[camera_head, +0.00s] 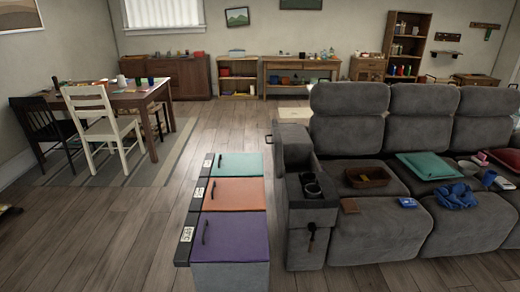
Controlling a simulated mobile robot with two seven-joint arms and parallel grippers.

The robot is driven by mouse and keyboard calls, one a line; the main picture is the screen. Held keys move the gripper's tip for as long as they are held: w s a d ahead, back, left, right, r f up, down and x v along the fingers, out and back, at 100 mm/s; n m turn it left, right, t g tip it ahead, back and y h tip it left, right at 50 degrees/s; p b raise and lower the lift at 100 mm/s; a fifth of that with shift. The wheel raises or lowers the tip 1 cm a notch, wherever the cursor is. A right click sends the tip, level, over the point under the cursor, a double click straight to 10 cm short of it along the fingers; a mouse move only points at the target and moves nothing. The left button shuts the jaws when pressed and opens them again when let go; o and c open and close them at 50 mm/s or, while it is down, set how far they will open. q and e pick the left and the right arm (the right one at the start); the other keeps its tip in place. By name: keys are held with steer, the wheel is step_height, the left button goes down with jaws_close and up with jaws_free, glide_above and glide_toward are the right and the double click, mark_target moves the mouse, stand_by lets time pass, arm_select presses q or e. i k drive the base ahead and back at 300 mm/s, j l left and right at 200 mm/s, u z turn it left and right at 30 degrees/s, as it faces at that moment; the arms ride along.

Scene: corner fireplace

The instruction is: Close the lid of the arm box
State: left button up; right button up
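The arm box (306,204) is built into the left arm of the grey sofa. Its top is open, showing a dark inside and cup holders (313,190) at the front. A grey padded panel (292,146), which looks like the lid, stands raised at the back left of the opening. Its exact angle and hinge are hard to make out. Neither of my grippers can be made out in the head view.
Three bins with purple (235,235), orange (238,193) and teal (240,164) lids stand close left of the sofa arm. A brown tray (367,178) and blue cloth (456,196) lie on the seats. Open wooden floor (120,235) lies to the left.

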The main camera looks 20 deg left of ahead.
mark_target(277, 145)
steer(key=i+j, duration=0.1)
steer(key=j, duration=0.25)
steer(key=i+j, duration=0.1)
steer(key=j, duration=0.2)
steer(key=i+j+u, duration=0.1)
steer(key=j, duration=0.25)
steer(key=i+j, duration=0.15)
steer(key=j, duration=0.15)
